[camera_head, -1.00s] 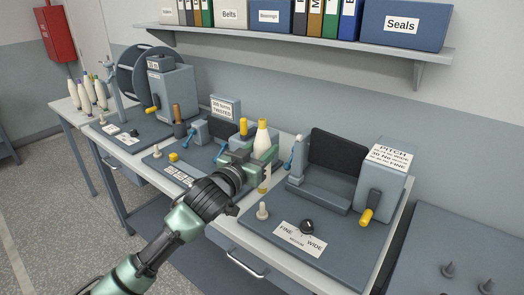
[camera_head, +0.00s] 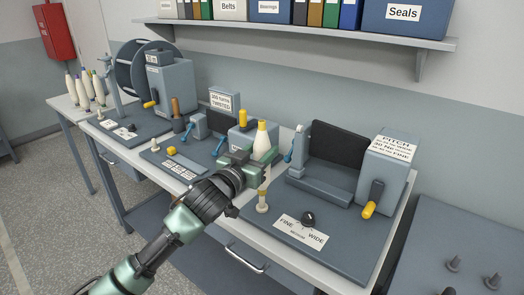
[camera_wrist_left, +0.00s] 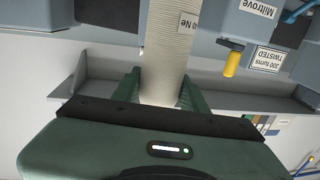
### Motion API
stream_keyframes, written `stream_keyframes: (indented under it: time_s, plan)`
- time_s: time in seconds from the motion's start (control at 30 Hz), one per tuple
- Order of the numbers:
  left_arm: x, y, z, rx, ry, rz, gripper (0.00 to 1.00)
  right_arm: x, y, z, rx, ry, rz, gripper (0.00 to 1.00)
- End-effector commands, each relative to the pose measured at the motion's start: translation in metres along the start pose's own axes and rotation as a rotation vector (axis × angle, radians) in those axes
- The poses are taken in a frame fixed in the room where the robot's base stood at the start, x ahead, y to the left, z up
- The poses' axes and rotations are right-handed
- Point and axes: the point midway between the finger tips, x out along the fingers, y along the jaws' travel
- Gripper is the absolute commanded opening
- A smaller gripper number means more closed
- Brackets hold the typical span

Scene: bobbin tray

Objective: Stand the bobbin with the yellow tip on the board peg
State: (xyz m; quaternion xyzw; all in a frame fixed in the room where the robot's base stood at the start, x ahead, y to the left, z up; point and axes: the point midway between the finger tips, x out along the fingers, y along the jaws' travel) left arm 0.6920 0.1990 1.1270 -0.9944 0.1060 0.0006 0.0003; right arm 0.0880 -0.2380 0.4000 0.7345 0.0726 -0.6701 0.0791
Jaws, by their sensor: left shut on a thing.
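My left gripper (camera_head: 258,160) is shut on the cream bobbin with the yellow tip (camera_head: 262,141), which stands upright with its tip up. Its lower end shows below the jaws. In the left wrist view the bobbin's pale wound body (camera_wrist_left: 164,45) is between the two green fingers (camera_wrist_left: 160,92). My right gripper is out of view.
The PITCH block with a yellow-handled crank (camera_head: 369,209) and a dial (camera_head: 308,219) are on the same board. Another cream peg (camera_head: 154,145) is on the board to the left. Several bobbins (camera_head: 84,90) stand at the far left. A shelf (camera_head: 300,28) runs above.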

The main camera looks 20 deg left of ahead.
Motion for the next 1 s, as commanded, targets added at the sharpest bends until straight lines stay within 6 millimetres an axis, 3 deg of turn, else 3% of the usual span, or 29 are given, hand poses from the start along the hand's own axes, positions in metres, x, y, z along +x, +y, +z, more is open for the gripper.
stream_keyframes:
  time_s: [1.0]
  plan:
    - [0.000,0.000,0.027,-0.001,0.000,0.000,0.00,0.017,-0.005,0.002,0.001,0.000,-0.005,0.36]
